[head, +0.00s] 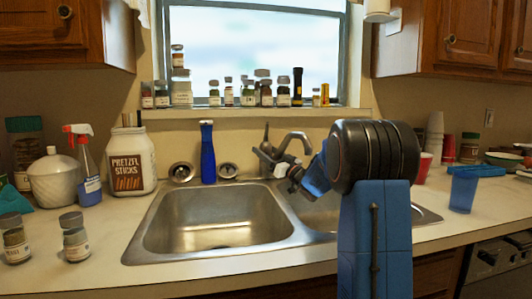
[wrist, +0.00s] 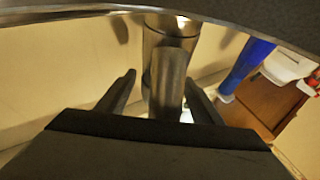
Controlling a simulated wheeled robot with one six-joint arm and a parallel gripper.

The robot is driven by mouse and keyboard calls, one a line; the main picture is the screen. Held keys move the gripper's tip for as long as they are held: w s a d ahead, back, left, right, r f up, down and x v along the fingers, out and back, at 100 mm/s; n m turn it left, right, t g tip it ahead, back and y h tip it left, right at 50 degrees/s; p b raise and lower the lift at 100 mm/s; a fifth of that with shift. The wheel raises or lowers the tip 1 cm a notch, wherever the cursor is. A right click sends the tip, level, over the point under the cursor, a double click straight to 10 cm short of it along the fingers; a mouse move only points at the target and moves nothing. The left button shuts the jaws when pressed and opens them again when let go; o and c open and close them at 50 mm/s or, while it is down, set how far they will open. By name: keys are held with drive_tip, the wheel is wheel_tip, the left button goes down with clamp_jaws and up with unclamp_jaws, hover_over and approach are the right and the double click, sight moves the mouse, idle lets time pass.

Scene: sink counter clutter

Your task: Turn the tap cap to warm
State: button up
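The grey metal tap (head: 267,150) stands behind the double sink, with a thin upright lever on top and a curved spout (head: 297,138) to the right. My gripper (head: 282,166) reaches in from the right, close to the tap body. In the wrist view, my gripper (wrist: 160,80) has its two dark fingers apart. The round metal tap cap and its lever (wrist: 170,75) show between and beyond the fingertips. I cannot tell whether a finger touches the metal. My arm hides part of the right basin and the area behind it.
A blue bottle (head: 208,152) stands left of the tap; it also shows in the wrist view (wrist: 247,65). A pretzel jar (head: 133,160) and spray bottle (head: 84,165) are farther left. A blue cup (head: 463,190) stands right. The left basin (head: 215,220) is empty.

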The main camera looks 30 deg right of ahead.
drive_tip(key=shift+s, duration=0.1)
drive_tip(key=v, duration=1.7)
drive_tip(key=shift+d, duration=0.1)
